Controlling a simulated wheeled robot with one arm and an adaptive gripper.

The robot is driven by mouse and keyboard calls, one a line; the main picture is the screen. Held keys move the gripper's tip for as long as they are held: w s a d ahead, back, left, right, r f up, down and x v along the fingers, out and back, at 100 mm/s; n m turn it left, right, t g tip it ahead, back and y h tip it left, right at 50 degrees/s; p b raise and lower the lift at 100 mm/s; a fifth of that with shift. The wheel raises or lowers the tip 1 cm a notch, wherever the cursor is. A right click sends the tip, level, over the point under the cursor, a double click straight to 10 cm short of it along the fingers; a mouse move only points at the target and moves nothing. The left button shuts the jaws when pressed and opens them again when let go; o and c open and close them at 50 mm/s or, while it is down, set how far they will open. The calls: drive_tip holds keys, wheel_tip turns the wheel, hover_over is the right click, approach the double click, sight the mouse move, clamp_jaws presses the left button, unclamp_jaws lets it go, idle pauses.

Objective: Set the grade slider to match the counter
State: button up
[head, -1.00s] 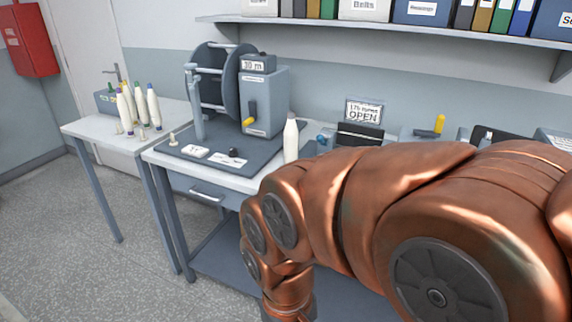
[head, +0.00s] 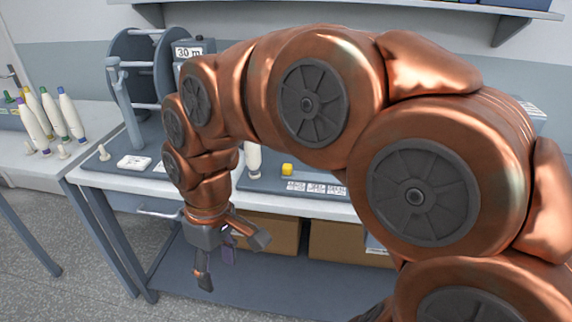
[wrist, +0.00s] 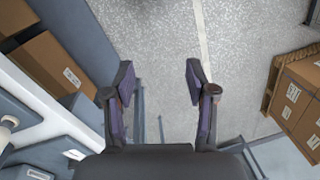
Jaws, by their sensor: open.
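The counter (head: 188,52) sits on top of the winder at the back left of the bench and reads "30 m". In the wrist view my gripper (wrist: 159,76) shows both fingers apart over bare floor. My arm hides much of the winder and the bench's right part.
A white bobbin (head: 252,160) stands beside the panel, partly behind my arm. Several bobbins (head: 52,112) stand on the left side table. Cardboard boxes (head: 268,235) sit on the bench's lower shelf. Boxes on a pallet (wrist: 297,98) show right in the wrist view.

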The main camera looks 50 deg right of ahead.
drive_tip(key=w+d+r+n+t+y, duration=0.1)
drive_tip(key=w+d+r, duration=0.15)
drive_tip(key=w, duration=0.35)
drive_tip(key=w+d+r+n+t, duration=0.1)
drive_tip(key=w+d+r+n, duration=0.1)
drive_tip(key=w+d, duration=0.3)
drive_tip(key=t+b, duration=0.2)
approach(288, 165)
wheel_tip(288, 165, down, 2)
drive_tip(key=shift+a+p+x, duration=0.2)
drive_tip(key=shift+p+x, duration=0.65)
drive_tip(key=shift+x, duration=3)
drive_tip(key=shift+w, duration=0.15)
drive_tip(key=shift+c, duration=0.4)
clamp_jaws()
